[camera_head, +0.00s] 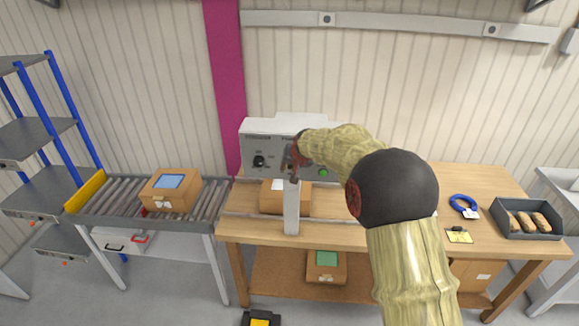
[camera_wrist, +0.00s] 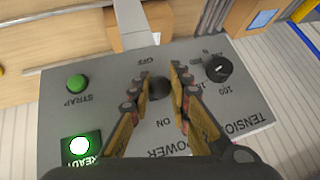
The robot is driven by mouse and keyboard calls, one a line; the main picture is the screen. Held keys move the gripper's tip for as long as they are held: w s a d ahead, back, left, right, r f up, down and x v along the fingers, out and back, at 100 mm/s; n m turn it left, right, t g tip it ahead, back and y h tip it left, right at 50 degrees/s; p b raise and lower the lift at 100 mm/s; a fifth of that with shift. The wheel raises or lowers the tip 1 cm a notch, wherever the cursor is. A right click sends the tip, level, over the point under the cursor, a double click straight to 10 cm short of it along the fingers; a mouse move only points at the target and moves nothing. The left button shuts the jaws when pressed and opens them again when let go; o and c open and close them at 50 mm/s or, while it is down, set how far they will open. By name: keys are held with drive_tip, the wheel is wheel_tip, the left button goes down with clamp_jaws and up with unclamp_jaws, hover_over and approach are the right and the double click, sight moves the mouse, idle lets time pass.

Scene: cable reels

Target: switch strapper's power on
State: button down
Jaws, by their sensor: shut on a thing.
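The strapper (camera_head: 262,126) is a grey control box on the wooden bench against the wall. In the wrist view its panel (camera_wrist: 60,118) appears upside down. The dark power knob (camera_wrist: 158,88) sits between OFF and ON labels, with POWER printed beside ON. My gripper (camera_wrist: 161,72) is around this knob and shut on it, one finger each side. The fingers partly cover the knob, so I cannot tell which way it points. A READY lamp (camera_wrist: 80,146) glows white and green. In the head view my gripper (camera_head: 293,162) is at the panel front.
The panel also has a green STRAP button (camera_wrist: 77,83) and a black TENSION knob (camera_wrist: 219,68). A carton (camera_head: 272,198) stands on the bench below the panel. A roller conveyor (camera_head: 116,197) with another carton (camera_head: 170,190) is left. A grey tray (camera_head: 530,232) is right.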

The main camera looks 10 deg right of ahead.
drive_tip(key=shift+r, duration=0.1)
drive_tip(key=c, duration=1.7)
unclamp_jaws()
drive_tip(key=shift+o, duration=0.2)
drive_tip(key=shift+w, duration=0.1)
drive_tip(key=v, duration=1.1)
drive_tip(key=shift+s+r, duration=0.25)
drive_tip(key=shift+s, duration=0.1)
